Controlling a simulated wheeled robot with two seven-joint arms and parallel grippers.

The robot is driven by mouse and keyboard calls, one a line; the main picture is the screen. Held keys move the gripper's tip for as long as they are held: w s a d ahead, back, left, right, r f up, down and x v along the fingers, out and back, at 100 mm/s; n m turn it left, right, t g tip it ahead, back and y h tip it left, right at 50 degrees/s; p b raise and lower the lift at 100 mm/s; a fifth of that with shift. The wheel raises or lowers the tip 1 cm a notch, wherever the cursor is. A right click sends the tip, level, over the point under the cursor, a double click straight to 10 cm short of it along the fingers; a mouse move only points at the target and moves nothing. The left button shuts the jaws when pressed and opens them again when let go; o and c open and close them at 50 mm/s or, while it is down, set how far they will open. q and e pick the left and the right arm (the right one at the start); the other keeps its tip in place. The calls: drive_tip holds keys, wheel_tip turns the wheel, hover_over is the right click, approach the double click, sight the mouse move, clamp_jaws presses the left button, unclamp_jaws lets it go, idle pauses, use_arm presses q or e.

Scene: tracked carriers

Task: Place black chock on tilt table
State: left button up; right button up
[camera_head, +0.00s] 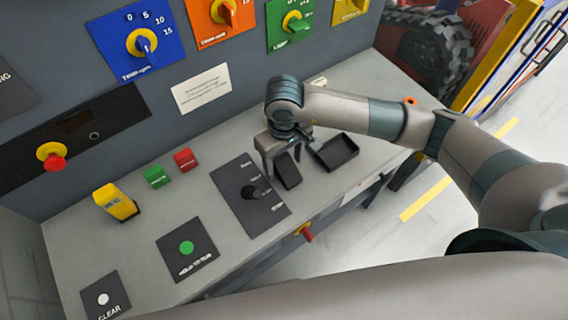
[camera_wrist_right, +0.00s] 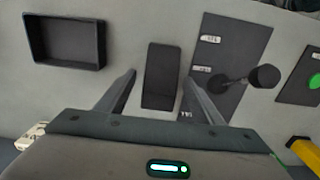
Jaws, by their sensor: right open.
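A black rectangular block, which looks like the black chock (camera_head: 287,171), lies on the grey worktop under my right gripper (camera_head: 291,161). In the right wrist view the chock (camera_wrist_right: 162,75) shows between the two fingers of the right gripper (camera_wrist_right: 160,78), with a gap on both sides. The right gripper is open and holds nothing. No part that I can name for certain as the tilt table shows. My left gripper is out of view.
A shallow black tray (camera_head: 337,151) lies just right of the chock. A black panel with a knobbed lever (camera_head: 252,192) is to its left. Red (camera_head: 185,159), green (camera_head: 157,176) and yellow (camera_head: 116,202) blocks stand further left. The worktop's front edge is close.

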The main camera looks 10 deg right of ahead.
sight(284, 161)
idle(0.4)
drive_tip(key=c, duration=1.5)
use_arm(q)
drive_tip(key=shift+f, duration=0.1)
use_arm(e)
drive_tip(key=shift+r, duration=0.1)
